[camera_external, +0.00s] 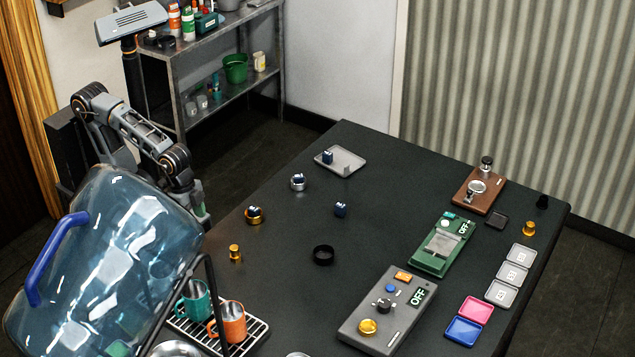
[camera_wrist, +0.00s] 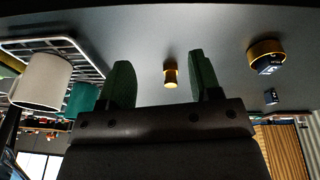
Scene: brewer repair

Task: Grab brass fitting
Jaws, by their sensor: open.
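A small brass fitting (camera_external: 235,254) stands upright on the dark table, near its left edge in the external view. In the wrist view the brass fitting (camera_wrist: 170,77) shows in the gap between my two green fingers, closer to the right finger. My gripper (camera_wrist: 160,60) is open with nothing held. The fitting looks to be beyond the fingers, with no visible contact. In the external view my gripper (camera_external: 199,208) is at the table's left edge, partly hidden behind the large blue bottle. A second brass piece (camera_external: 529,229) stands at the far right of the table.
The clear blue bottle (camera_external: 110,260) fills the lower left. A drying rack (camera_external: 250,340) holds a teal mug (camera_external: 193,302) and an orange mug (camera_external: 230,321). A gold ring with a dark insert (camera_external: 254,215) and a black ring (camera_external: 323,255) are near the fitting.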

